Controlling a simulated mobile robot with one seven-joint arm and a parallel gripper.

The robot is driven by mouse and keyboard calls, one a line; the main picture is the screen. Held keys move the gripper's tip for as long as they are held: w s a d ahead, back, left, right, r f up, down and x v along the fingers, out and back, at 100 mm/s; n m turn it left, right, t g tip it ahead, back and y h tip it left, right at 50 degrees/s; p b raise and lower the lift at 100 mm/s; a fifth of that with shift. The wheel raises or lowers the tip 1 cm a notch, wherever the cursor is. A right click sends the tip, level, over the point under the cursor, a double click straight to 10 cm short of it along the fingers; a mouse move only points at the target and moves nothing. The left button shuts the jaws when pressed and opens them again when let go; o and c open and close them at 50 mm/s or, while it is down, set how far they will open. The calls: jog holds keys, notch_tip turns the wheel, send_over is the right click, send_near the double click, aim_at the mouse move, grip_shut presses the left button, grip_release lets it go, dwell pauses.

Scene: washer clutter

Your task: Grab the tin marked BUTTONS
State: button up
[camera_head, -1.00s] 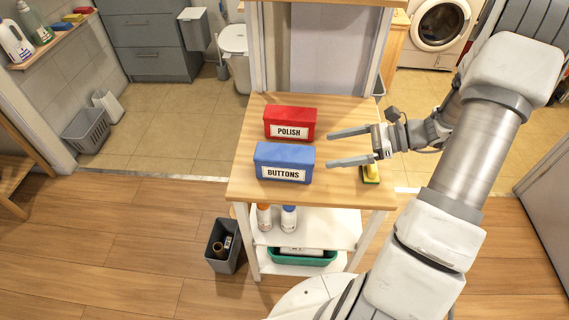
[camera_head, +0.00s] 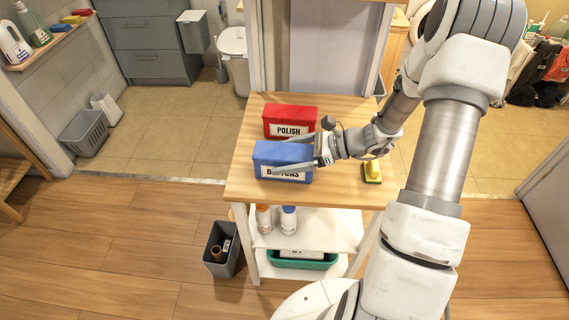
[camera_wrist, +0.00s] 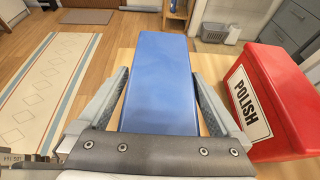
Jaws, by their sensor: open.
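The blue tin marked BUTTONS (camera_head: 268,157) stands on the wooden top of a small cart, in front of the red POLISH tin. In the wrist view the blue tin (camera_wrist: 162,75) lies between the two fingers of my gripper (camera_wrist: 160,98), one along each side. My gripper (camera_head: 288,157) reaches in from the right in the head view and is open around the tin. A finger covers part of the BUTTONS label. Whether the fingers touch the tin's sides I cannot tell.
The red POLISH tin (camera_head: 290,118) stands close behind the blue one, and to its right in the wrist view (camera_wrist: 275,95). A yellow and green brush or sponge (camera_head: 372,171) is at the right of the cart top (camera_head: 245,185).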

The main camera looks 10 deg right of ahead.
jog(key=c, duration=1.3)
jog(key=shift+r, duration=0.1)
